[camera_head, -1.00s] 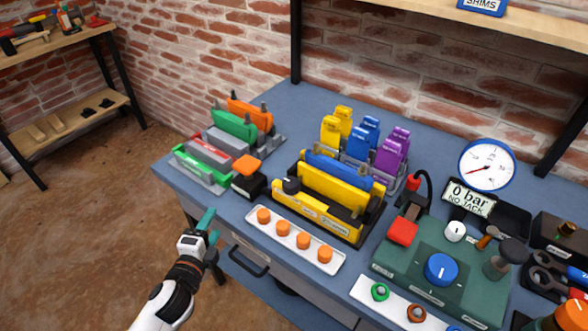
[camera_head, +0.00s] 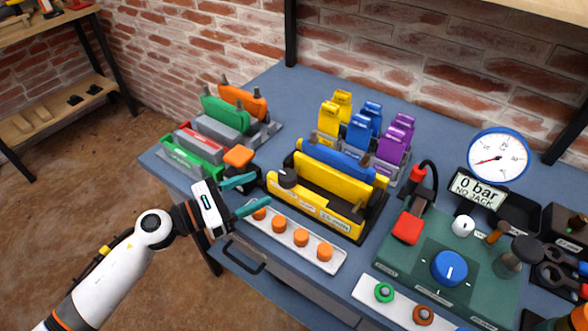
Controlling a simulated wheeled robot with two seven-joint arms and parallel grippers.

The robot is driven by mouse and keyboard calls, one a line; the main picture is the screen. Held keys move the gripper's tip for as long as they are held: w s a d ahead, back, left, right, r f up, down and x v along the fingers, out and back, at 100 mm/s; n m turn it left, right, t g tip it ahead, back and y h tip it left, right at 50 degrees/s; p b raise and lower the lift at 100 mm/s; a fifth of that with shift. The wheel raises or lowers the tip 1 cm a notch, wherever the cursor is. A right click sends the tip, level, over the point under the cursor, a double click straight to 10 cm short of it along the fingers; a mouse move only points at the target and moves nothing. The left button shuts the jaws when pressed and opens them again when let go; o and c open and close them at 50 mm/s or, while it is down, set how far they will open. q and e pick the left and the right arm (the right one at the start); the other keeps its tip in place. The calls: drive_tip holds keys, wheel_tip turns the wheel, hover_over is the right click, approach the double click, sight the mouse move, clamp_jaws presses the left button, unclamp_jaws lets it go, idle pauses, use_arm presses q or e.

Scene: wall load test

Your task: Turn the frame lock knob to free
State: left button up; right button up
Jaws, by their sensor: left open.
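The yellow frame (camera_head: 313,204) stands on the blue bench with a dark knob (camera_head: 288,178) on its left front end; this looks like the frame lock knob. The label beside it is too small to read. My left gripper (camera_head: 256,194) is open and empty, its teal fingers pointing right toward the knob. In the picture it sits left of the knob, near the bench's front edge, over the left end of the white tray. The fingers look apart from the knob. My right gripper is not in view.
A white tray (camera_head: 279,229) with several orange knobs lies before the frame. An orange-topped black block (camera_head: 240,157) stands left of it. Yellow, blue and purple blocks stand behind. A green panel (camera_head: 408,271) with a blue dial (camera_head: 449,267) is at right.

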sight(295, 172)
use_arm(q)
drive_tip(key=p+x, duration=0.2)
drive_tip(key=x, duration=0.7)
drive_tip(key=shift+w+d+r, duration=0.1)
drive_tip(key=shift+d+r, duration=0.05)
drive_tip(key=shift+d, duration=0.05)
drive_tip(key=shift+w+d, duration=0.25)
drive_tip(key=shift+d, duration=0.25)
